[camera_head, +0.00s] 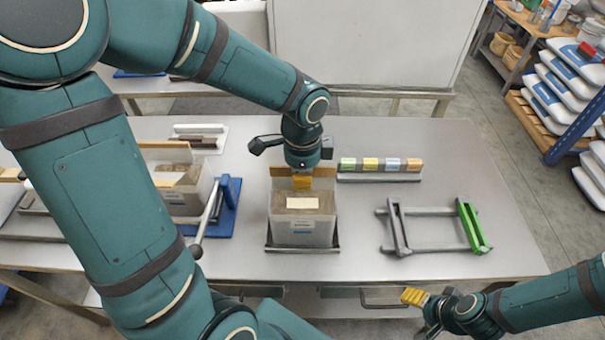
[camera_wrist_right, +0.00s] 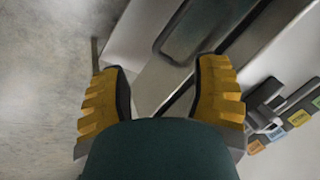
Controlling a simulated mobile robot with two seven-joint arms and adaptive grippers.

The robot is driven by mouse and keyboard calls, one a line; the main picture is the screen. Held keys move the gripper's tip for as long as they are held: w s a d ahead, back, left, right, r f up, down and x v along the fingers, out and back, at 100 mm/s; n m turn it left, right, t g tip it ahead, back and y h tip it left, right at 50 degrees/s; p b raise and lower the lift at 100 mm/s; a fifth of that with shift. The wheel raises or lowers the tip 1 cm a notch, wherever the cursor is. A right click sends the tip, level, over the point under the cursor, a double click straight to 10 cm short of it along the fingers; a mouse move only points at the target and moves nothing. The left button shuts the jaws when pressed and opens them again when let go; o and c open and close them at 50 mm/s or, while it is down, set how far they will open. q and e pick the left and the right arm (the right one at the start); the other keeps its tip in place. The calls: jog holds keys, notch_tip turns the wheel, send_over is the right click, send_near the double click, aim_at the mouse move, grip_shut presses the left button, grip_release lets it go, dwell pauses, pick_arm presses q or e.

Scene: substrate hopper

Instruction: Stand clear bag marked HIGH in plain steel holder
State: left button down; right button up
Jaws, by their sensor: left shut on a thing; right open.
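A clear bag (camera_head: 303,226) with brown contents, a pale label and a brown upper flap stands upright at the middle of the steel table. Its marking is too small to read. My left gripper (camera_head: 302,183) points down and is shut on the bag's upper edge. A low grey steel base (camera_head: 270,248) shows under the bag; I cannot tell whether the bag rests on it. A steel frame with one grey side (camera_head: 397,228) and one green side (camera_head: 473,226) stands empty to the right. My right gripper (camera_head: 425,298) is open and empty beyond the table's front edge; its spread yellow fingers fill the right wrist view (camera_wrist_right: 163,95).
Another clear bag (camera_head: 187,202) stands at left by a blue base (camera_head: 222,222), partly behind my left arm. A rail with coloured tags (camera_head: 381,165) lies behind the frame. The table (camera_head: 455,150) is bare at the back right. Stacked white sacks (camera_head: 550,98) stand beyond it.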

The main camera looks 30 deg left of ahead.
pick_arm(q)
jog(key=shift+f, duration=0.3)
dwell(0.8)
jog(key=c, duration=1.2)
grip_release()
jog(key=shift+r, duration=0.1)
notch_tip(320, 180, up, 12)
jog(key=shift+f, duration=0.1)
